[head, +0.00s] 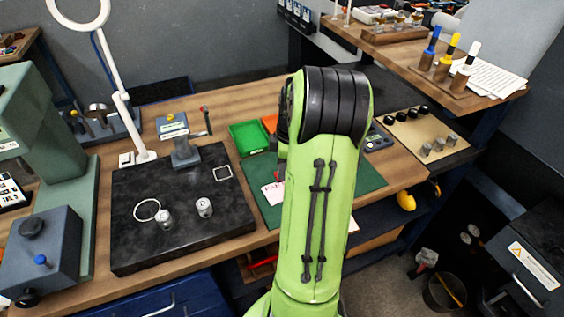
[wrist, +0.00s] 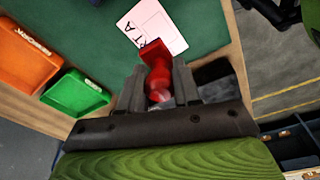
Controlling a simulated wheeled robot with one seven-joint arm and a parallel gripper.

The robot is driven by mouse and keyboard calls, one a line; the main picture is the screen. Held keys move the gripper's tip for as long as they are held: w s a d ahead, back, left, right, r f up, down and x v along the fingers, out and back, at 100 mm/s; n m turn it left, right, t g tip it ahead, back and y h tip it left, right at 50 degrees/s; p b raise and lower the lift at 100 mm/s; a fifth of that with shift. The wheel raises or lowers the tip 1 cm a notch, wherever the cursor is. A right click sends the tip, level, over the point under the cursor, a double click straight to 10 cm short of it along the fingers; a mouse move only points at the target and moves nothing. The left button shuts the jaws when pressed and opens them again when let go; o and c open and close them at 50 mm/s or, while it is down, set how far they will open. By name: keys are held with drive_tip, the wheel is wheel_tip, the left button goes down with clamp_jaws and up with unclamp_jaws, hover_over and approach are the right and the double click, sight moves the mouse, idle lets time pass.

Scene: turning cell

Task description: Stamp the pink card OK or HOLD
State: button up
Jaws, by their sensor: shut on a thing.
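My gripper (wrist: 160,82) is shut on a red stamp (wrist: 157,62) in the wrist view. The stamp's square end points away from the wrist and overlaps the near edge of the pale pink card (wrist: 160,22) in the picture. I cannot tell whether it touches the card.
A green tray (wrist: 76,95) and an orange tray (wrist: 24,60) lie beside the mat. A dark flat block (wrist: 213,70) sits right of my gripper. In the head view, a black stone plate (head: 185,235) with small metal parts is on the left, and a tan board (head: 425,130) with cylinders on the right.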

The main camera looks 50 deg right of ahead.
drive_tip(key=shift+d+f+b, duration=0.1)
drive_tip(key=shift+f+b, duration=2.45)
drive_tip(key=shift+f, duration=0.5)
drive_tip(key=shift+s+f+b, duration=0.1)
drive_tip(key=shift+f+b, duration=0.25)
drive_tip(key=shift+f, duration=0.2)
wheel_tip(320, 180, up, 7)
drive_tip(key=p, duration=0.6)
drive_tip(key=shift+r, duration=0.2)
drive_tip(key=shift+f, duration=0.1)
